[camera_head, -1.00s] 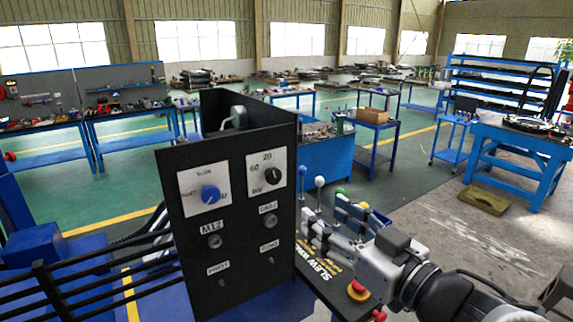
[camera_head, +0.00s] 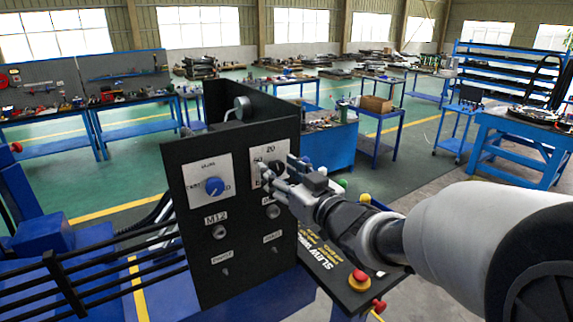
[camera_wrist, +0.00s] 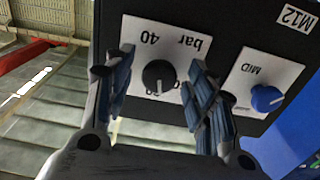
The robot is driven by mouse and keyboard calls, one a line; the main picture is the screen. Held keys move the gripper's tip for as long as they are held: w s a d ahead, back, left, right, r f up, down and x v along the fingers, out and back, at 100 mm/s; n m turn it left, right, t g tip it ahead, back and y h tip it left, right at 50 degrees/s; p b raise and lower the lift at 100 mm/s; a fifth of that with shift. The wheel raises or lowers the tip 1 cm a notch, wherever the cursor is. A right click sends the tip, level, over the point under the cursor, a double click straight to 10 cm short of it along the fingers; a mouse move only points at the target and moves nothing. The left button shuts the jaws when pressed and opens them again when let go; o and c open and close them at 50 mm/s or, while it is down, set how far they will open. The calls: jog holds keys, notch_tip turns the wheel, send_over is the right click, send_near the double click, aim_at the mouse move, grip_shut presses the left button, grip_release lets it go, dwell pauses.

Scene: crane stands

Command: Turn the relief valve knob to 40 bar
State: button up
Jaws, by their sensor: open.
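The relief valve knob is a black round knob (camera_wrist: 158,75) on a white label plate (camera_wrist: 185,55) marked "40" and "bar"; in the wrist view this lettering is upside down. Other numbers at the plate's lower edge are partly hidden. My gripper (camera_wrist: 161,60) is open, with one finger on each side of the knob in the picture and visible gaps to it. In the head view my gripper (camera_head: 279,176) is at the front of the black panel (camera_head: 240,240), covering much of the knob and plate. I cannot tell the pointer's exact reading.
A blue knob (camera_head: 213,187) on its own white plate sits left of the relief knob. Toggle switches (camera_head: 220,232) are below. A red emergency button (camera_head: 358,280) and levers (camera_head: 344,183) are on the console at right.

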jog(key=shift+w, duration=0.1)
jog(key=shift+c, duration=0.3)
jog(key=c, duration=1)
jog(key=shift+n+b, duration=0.4)
jog(key=shift+b, duration=0.15)
jog(key=n+b, duration=0.2)
jog(key=b, duration=0.1)
jog(key=shift+f+n, duration=0.2)
jog(key=shift+n, duration=0.2)
jog(key=n+b, duration=0.6)
jog(key=shift+r, duration=0.1)
jog(key=n+b, duration=0.4)
jog(key=n, duration=0.2)
jog(key=n+b, duration=0.1)
jog(key=n, duration=0.1)
jog(key=n+b, duration=0.2)
jog(key=shift+r+n, duration=0.2)
jog(key=shift+n, duration=0.2)
